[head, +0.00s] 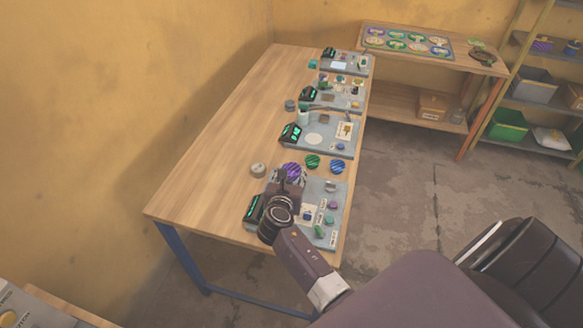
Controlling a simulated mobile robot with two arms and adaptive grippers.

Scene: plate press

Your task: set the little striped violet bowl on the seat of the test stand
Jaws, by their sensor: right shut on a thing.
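The little striped violet bowl (291,169) shows at the fingers of my right gripper (289,176), above the far edge of the nearest grey station. My right gripper is shut on it, and my wrist hides part of that station. On the long wooden table, a grey station (345,144) farther back has a dark screen with green marks and a pale round spot (314,139). I cannot tell for sure which station is the test stand. My left gripper is not in view.
A green bowl (312,161) and a blue striped bowl (337,166) stand close right of the violet one. A round beige thing (258,169) is to the left. Small parts crowd the nearest station (328,187). The table's left side (215,150) is clear.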

